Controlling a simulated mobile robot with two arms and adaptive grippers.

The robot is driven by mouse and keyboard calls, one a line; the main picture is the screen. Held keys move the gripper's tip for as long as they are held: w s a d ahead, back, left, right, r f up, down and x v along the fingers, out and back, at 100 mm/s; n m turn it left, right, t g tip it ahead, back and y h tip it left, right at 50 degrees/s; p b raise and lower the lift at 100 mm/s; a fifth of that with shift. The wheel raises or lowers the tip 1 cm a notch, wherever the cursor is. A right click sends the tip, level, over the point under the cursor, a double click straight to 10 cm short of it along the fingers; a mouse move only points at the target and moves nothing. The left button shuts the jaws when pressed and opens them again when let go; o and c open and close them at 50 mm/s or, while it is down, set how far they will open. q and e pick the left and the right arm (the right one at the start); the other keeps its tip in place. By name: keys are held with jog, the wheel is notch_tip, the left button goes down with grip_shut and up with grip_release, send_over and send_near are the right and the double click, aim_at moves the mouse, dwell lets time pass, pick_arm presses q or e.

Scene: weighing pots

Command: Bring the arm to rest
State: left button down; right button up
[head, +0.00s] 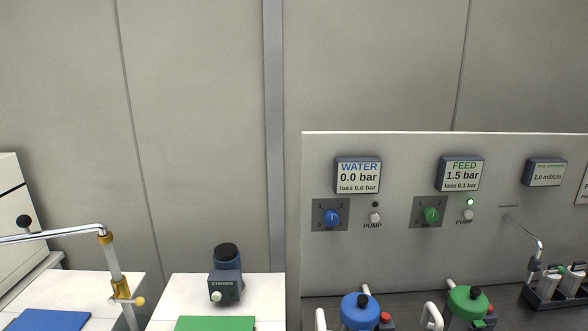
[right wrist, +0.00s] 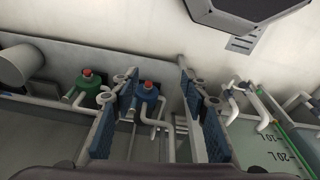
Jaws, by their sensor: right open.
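My right gripper (right wrist: 157,88) shows only in the right wrist view. Its two fingers with blue pads are spread apart and nothing is held between them. A blue-lidded vessel with a red cap (right wrist: 146,93) shows beyond the gap between the fingers; I cannot tell how far away it is. A green-lidded vessel (right wrist: 88,92) is to the left of the fingers. In the head view neither gripper shows. There the blue-lidded vessel (head: 359,308) and the green-lidded vessel (head: 467,301) stand at the bottom edge, before the panel.
The panel (head: 400,260) carries a WATER display (head: 358,175) at 0.0 bar and a FEED display (head: 460,173) at 1.5 bar. A stirrer (head: 226,275), a blue mat (head: 45,320), a green mat (head: 215,324) and a metal spout (head: 60,232) are at left. A tank marked 20 L (right wrist: 255,145) is at right.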

jog(key=s+d+f+g, duration=0.1)
jog(key=s+d+f, duration=0.2)
jog(key=s+f, duration=1.3)
jog(key=shift+s, duration=0.65)
jog(key=shift+f, duration=0.1)
